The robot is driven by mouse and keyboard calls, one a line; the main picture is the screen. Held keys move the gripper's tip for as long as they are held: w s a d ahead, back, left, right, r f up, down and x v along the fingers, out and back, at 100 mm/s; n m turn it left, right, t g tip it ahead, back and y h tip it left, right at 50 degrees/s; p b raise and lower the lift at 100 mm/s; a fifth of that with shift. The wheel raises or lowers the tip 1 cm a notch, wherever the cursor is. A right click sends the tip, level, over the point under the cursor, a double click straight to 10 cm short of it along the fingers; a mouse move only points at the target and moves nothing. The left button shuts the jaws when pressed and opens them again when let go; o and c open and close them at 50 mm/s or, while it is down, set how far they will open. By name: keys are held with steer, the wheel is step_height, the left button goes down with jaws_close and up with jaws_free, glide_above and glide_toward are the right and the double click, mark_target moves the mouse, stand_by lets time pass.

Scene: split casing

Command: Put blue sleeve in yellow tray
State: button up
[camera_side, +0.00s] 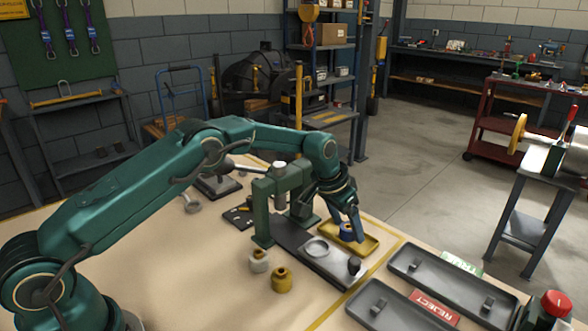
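The yellow tray (369,246) lies on the bench, to the right of the green press frame. The blue sleeve (346,230) appears at the tray's left part, upright, partly covered by my gripper. I cannot tell whether it rests on the tray floor or is held just above it. My gripper (350,226) points down over the tray, with its fingertips at the sleeve. The fingers overlap the sleeve in this view, so whether they grip it is unclear.
A green press frame (263,215) stands close left of my gripper. A dark plate with a metal ring (317,247) lies in front of the tray. A brass part (282,280) and a grey part (258,261) stand nearby. Grey trays (440,283) lie at right; an open bench area is at front left.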

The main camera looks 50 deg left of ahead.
steer(key=s+f+v, duration=0.1)
steer(key=s+v, duration=0.2)
steer(key=v, duration=1.6)
steer(key=s+a+f+n+t, duration=0.1)
steer(key=s+f+n, duration=0.1)
steer(key=s, duration=2)
steer(key=shift+y, duration=0.4)
steer(key=shift+s+f, duration=0.1)
steer(key=shift+f, duration=0.05)
